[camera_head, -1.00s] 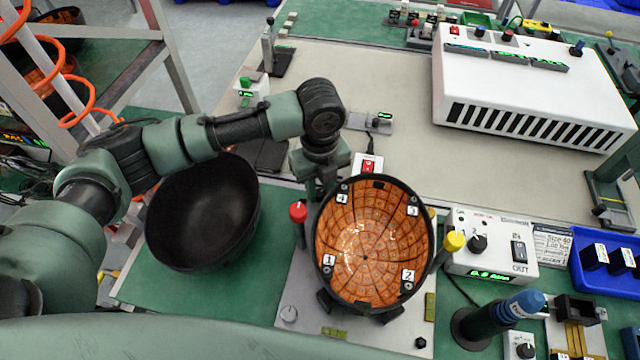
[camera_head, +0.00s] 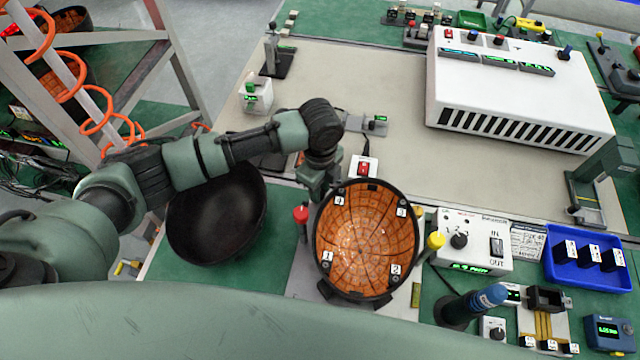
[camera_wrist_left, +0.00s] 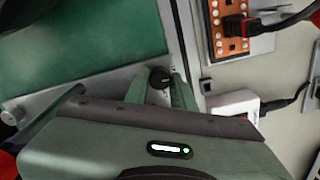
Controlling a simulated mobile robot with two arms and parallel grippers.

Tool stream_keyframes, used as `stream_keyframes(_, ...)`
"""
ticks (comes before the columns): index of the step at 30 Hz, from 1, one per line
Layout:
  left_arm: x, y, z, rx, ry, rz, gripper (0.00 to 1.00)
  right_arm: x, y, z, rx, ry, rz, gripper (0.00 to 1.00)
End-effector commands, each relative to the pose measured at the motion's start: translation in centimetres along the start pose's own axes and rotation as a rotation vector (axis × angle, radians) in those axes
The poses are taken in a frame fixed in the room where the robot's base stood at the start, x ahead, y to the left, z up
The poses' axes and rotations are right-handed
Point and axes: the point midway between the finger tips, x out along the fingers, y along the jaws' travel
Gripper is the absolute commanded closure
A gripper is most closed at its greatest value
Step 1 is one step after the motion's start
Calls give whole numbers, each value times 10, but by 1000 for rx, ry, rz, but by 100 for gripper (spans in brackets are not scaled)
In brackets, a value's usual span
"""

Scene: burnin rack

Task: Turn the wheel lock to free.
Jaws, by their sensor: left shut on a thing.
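My left gripper (camera_head: 320,185) reaches down behind the orange-lined black bowl (camera_head: 366,240) in the head view, and its fingertips are hidden there. In the left wrist view its two green fingers (camera_wrist_left: 160,88) are shut on a small dark round knob (camera_wrist_left: 160,76) on a grey plate beside a green panel. The knob may be the wheel lock, but no label on it can be read. The bowl is tilted in its stand, with white number tags on its rim. My right gripper is not in view.
A red-topped post (camera_head: 301,214) and a yellow-topped post (camera_head: 436,240) flank the bowl. An empty black bowl (camera_head: 215,215) lies left. A white control box (camera_head: 470,243), a blue tray (camera_head: 560,270) and a large white vented unit (camera_head: 520,85) stand right. The beige mat is mostly clear.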

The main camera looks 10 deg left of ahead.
Motion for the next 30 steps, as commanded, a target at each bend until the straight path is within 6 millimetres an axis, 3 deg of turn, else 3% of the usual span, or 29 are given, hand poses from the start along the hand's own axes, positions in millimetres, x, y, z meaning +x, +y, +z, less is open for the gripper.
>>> stream_keyframes(11,-1,-1,1,-5,-1,-4,100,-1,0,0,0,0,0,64)
stream_keyframes(12,-1,-1,0,-5,0,-4,64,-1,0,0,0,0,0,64)
stream_keyframes(14,-1,-1,0,-5,0,-3,53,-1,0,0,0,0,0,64)
stream_keyframes(23,-1,-1,0,-4,0,-2,53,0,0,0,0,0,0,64)
stream_keyframes(30,-30,-2,1,-3,-1,-6,53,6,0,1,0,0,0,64)
